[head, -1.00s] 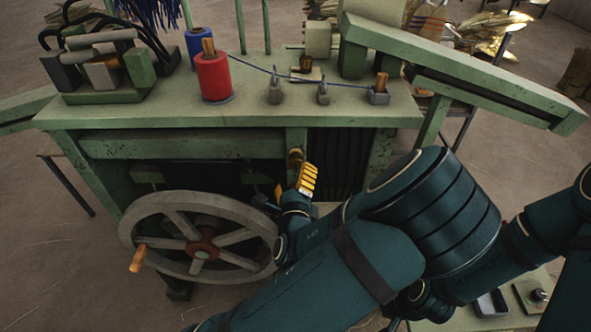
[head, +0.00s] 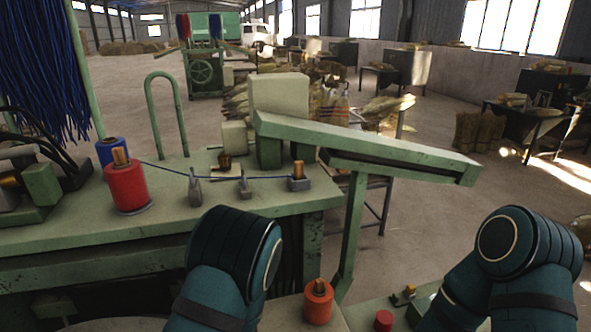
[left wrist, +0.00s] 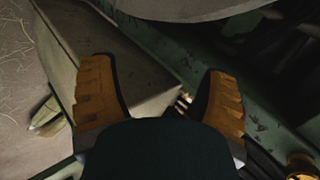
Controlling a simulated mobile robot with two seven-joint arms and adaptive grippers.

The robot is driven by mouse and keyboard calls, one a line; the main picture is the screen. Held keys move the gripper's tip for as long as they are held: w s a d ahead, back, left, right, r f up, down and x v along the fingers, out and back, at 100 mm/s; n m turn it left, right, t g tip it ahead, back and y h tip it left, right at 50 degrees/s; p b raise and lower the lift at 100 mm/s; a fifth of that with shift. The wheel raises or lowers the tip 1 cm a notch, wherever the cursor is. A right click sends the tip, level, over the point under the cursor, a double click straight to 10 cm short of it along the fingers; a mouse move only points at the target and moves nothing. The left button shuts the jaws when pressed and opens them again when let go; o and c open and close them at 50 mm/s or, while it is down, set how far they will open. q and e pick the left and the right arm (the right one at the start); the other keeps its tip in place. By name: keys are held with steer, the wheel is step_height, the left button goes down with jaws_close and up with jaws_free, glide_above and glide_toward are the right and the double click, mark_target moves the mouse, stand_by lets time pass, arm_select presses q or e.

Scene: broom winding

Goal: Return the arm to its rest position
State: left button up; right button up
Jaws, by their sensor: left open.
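My left arm (head: 228,268) shows in the head view as a dark teal elbow at the lower middle, in front of the green machine table (head: 160,215). My left gripper (left wrist: 160,105) shows in the left wrist view with its two orange ridged fingers spread apart and nothing between them. It is near green machine framing, with a pale panel beyond the fingers. My right arm (head: 515,265) shows at the lower right of the head view. Its gripper is out of the picture.
A red spool (head: 127,185) and a blue spool (head: 111,151) stand on the table, with blue thread running right to a small post (head: 298,180). A green sloping chute (head: 365,145) extends right. Another red spool (head: 318,300) stands between my arms.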

arm_select(q)
steer(key=s+d+f+n+g+h+b, duration=0.4)
steer(key=s+d+f+n+g+h, duration=0.2)
steer(key=n, duration=0.7)
steer(key=shift+s+d+f+n+g+h, duration=0.3)
steer(key=shift+s+d+f+h, duration=0.25)
steer(key=shift+s+f, duration=1.05)
steer(key=shift+s+r, duration=0.3)
steer(key=shift+r, duration=0.05)
